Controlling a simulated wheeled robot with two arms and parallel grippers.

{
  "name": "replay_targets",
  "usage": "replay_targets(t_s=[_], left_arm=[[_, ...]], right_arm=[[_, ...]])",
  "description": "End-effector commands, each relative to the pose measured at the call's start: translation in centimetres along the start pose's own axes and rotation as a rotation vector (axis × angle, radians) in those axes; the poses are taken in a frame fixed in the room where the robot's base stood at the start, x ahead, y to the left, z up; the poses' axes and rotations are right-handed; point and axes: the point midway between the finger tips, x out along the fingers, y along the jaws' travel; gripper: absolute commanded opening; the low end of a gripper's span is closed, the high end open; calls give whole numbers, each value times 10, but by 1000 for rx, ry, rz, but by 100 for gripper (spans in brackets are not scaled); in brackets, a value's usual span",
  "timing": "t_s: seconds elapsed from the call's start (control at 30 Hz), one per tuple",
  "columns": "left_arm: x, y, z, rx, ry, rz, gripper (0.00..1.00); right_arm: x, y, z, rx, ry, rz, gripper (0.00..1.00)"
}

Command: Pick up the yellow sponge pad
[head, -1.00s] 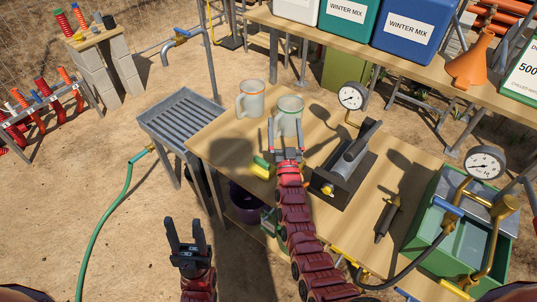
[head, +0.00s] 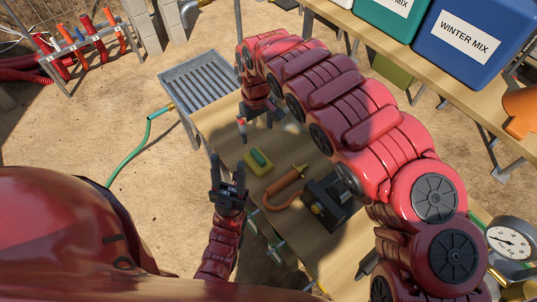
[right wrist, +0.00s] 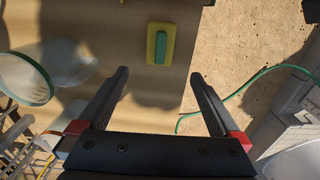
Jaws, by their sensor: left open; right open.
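The yellow sponge pad (head: 258,161) has a green strip on top and lies flat on the wooden table near its left edge. It also shows in the right wrist view (right wrist: 160,43), lying beyond and roughly between the fingertips. My right gripper (head: 261,122) is open and empty, above the table on the far side of the sponge and apart from it; its open fingers also show in the right wrist view (right wrist: 160,82). My left gripper (head: 228,168) is open and empty, pointing up, left of the sponge by the table's edge.
An orange curved tool (head: 284,187) and a dark boxy device (head: 330,203) sit right of the sponge. A green-rimmed mug (right wrist: 25,78) stands left in the right wrist view. A grey slatted tray (head: 205,82) adjoins the table's far end. A green hose (head: 138,148) runs over the ground.

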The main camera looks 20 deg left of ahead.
Motion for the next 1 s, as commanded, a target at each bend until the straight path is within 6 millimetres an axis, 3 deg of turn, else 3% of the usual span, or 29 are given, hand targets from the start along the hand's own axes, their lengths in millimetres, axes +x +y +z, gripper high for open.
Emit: replay_targets(t_s=[0.2,0.4,0.57,1.0], left_arm=[[-20,1,3,0,0,0,50],[-61,3,10,0,0,0,50],[-86,4,14,0,0,0,50],[-68,3,12,0,0,0,50]], right_arm=[[29,-3,6,-5,-22,1,100],[77,-2,5,-3,-17,1,100],[104,-1,5,-3,-16,2,100],[130,-1,4,-3,-17,0,100]])
